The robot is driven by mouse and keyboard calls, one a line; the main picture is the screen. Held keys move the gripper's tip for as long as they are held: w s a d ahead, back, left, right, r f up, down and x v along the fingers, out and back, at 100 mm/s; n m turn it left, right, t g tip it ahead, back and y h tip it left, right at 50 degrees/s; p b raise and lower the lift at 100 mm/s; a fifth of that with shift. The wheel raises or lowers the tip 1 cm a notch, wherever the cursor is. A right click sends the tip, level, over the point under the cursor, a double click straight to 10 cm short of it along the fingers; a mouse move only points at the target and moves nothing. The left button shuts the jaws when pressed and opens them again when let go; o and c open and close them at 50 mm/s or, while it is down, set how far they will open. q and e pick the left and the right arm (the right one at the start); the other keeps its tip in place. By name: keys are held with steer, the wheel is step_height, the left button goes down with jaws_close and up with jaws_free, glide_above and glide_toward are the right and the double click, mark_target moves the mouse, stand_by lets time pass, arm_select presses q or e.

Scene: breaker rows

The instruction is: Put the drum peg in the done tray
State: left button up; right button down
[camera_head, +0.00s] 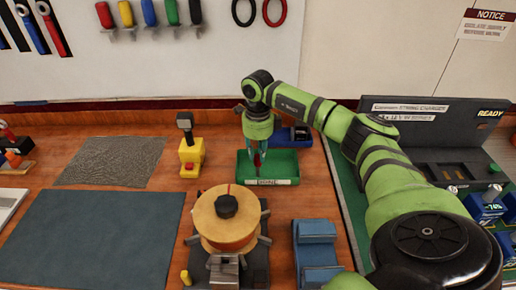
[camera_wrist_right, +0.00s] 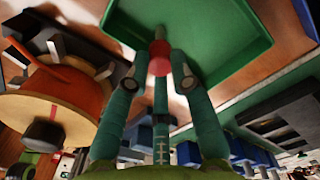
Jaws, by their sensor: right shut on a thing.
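The drum peg (camera_wrist_right: 158,60) is red with a rounded end and shows between the fingers of my right gripper (camera_wrist_right: 160,75) in the right wrist view. The right gripper is shut on it, fingers pointing down. In the head view the right gripper (camera_head: 257,158) is over the green tray (camera_head: 286,168), and a bit of red shows at its fingertips. The tray has a label on its front edge, too small to read surely; its green inside (camera_wrist_right: 215,30) fills the top of the wrist view. I cannot tell whether the peg touches the tray floor. My left gripper is not in view.
A round wooden drum (camera_head: 212,218) with a black knob stands in front of the tray, left of centre. A yellow block with a lever (camera_head: 191,155) is left of the tray. A blue block (camera_head: 316,250) is at front right, and a charger station (camera_head: 430,150) stands at right.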

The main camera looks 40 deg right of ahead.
steer(key=shift+f, duration=0.15)
steer(key=c, duration=1.1)
jaws_free()
steer(key=shift+r, duration=0.3)
steer(key=shift+r+b, duration=0.2)
steer(key=shift+b, duration=0.1)
step_height(320, 180, up, 11)
steer(key=b, duration=0.3)
steer(key=shift+r, duration=0.2)
